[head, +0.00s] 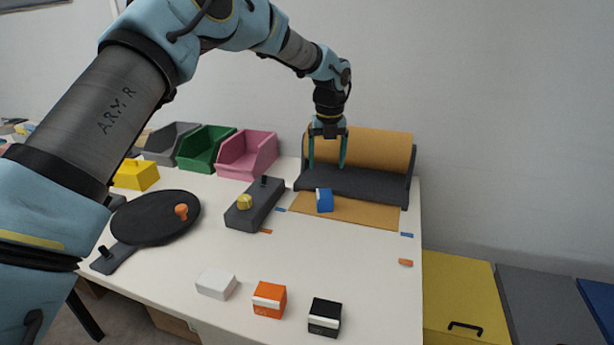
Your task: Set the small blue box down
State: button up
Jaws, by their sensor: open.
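The small blue box (325,200) rests on the tan paper sheet (365,213) in front of the paper roll. It has a pale strip on its left side. My gripper (327,168) is open and empty above and slightly behind the box, with its two teal fingers pointing down. The fingertips look apart from the box, with a visible gap between them and its top.
A brown paper roll in a dark holder (352,185) stands close behind. A grey control block (253,205) with a yellow knob is to the left. White, orange (269,300) and black boxes line the front edge. The table's right side (385,262) is mostly clear.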

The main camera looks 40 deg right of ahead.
jog(key=shift+r, duration=0.15)
jog(key=w+a+r+n, duration=0.1)
jog(key=w+a+n, duration=0.2)
jog(key=a+n, duration=0.6)
jog(key=w+a+r+n, duration=0.1)
jog(key=w+a+n, duration=0.35)
jog(key=a, duration=0.85)
jog(key=w+a+r+n, duration=0.1)
jog(key=w+a+n, duration=0.2)
jog(key=a+n, duration=0.6)
jog(key=s+a+n, duration=0.4)
jog(key=a+n, duration=0.2)
jog(key=a, duration=0.3)
jog(key=s+a+f+n, duration=0.1)
jog(key=s+a+n, duration=0.3)
jog(key=a+n, duration=0.3)
jog(key=s+a+n, duration=0.4)
jog(key=a+n, duration=0.2)
jog(key=a, duration=0.5)
jog(key=shift+a+f+y, duration=0.15)
jog(key=shift+y, duration=0.15)
